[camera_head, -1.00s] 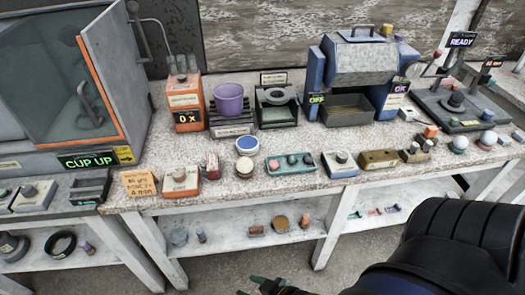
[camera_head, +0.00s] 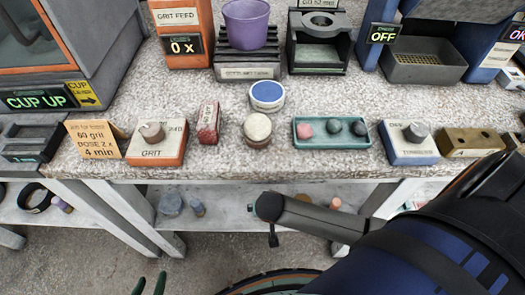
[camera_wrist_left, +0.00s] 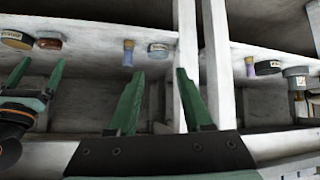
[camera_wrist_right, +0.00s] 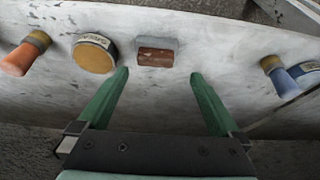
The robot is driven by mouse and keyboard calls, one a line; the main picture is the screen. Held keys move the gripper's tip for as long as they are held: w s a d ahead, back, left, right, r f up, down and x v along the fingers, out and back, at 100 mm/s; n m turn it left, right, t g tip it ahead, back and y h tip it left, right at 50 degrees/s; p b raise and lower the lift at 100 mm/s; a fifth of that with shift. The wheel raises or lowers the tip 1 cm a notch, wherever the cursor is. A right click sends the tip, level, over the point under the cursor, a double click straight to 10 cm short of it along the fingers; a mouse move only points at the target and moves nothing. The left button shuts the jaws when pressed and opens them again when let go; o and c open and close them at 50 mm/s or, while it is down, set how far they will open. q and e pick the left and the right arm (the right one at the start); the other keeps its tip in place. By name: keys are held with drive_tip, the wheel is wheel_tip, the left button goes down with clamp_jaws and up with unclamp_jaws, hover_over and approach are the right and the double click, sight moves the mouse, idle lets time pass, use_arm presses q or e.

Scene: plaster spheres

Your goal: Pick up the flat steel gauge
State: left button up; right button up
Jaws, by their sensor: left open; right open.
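I cannot make out a flat steel gauge in any view. My left gripper (camera_head: 151,282) shows only its green fingertips at the bottom of the head view, in front of the bench and below its top. In the left wrist view it (camera_wrist_left: 155,80) is open and empty, facing the low shelf. My right gripper (camera_wrist_right: 160,76) is open and empty in the right wrist view. A brown and grey block (camera_wrist_right: 156,51) lies on the shelf beyond its fingertips, apart from them. My right gripper is hidden in the head view.
On the bench top stand a grit dial box (camera_head: 157,143), a red block (camera_head: 208,124), a cream sphere (camera_head: 257,127), a blue-topped jar (camera_head: 267,95), a teal tray (camera_head: 332,142) and a brass block (camera_head: 471,142). The low shelf (camera_head: 230,195) holds small pots. My arm covers the lower right.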

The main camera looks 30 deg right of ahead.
drive_tip(key=shift+w+d+f+b, duration=0.2)
drive_tip(key=shift+d+f, duration=0.05)
drive_tip(key=shift+f, duration=0.2)
drive_tip(key=shift+w+d+f+b, duration=0.15)
drive_tip(key=shift+d+f, duration=0.05)
drive_tip(key=shift+f, duration=0.2)
drive_tip(key=shift+w+f, duration=0.1)
drive_tip(key=shift+f, duration=0.25)
drive_tip(key=shift+b+x, duration=0.7)
drive_tip(key=shift+x, duration=0.3)
drive_tip(key=b+x, duration=0.1)
drive_tip(key=x, duration=0.2)
drive_tip(key=shift+d, duration=0.15)
use_arm(q)
drive_tip(key=w+r+t, duration=0.4)
drive_tip(key=w+r, duration=0.1)
drive_tip(key=shift+a+r+m+h, duration=0.3)
drive_tip(key=shift+a+r+m, duration=0.05)
drive_tip(key=shift+a+m, duration=0.05)
use_arm(e)
drive_tip(key=c, duration=1.5)
drive_tip(key=shift+o, duration=0.2)
drive_tip(key=shift+r, duration=0.1)
